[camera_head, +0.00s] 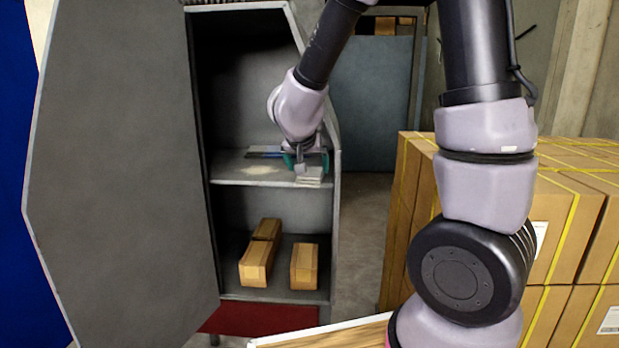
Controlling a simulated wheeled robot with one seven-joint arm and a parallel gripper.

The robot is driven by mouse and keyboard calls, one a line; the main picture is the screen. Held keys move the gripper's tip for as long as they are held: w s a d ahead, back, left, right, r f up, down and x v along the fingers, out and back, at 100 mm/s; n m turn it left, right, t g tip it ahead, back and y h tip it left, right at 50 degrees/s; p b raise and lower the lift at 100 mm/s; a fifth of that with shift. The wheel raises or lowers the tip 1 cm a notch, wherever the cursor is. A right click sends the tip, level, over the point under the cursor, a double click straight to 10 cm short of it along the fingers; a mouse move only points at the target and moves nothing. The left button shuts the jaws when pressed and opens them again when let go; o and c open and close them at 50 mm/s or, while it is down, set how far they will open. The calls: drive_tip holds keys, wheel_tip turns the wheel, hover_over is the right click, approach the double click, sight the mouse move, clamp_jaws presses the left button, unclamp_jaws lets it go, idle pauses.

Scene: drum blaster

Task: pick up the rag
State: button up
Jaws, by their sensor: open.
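A light grey, folded-looking item (312,175), apparently the rag, lies near the front right edge of the cabinet's middle shelf (235,171). My gripper (302,171) reaches down into the cabinet, right at this item. It is open, with part of it over or beside the item. The view is too small to tell whether the fingers touch it. My wrist hides part of the space behind.
A grey cabinet (204,120) stands with its door (120,170) open to the left. Its right wall is close to my gripper. A bluish flat thing (262,153) lies at the shelf's back. Cardboard boxes (304,266) sit below; stacked cartons (570,230) stand right.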

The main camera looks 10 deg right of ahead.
sight(310, 172)
drive_tip(key=x, duration=0.3)
drive_tip(key=shift+w+d+f, duration=0.15)
drive_tip(key=shift+w+f, duration=0.05)
drive_tip(key=shift+w, duration=0.1)
drive_tip(key=c, duration=1.1)
drive_tip(key=shift+r, duration=0.1)
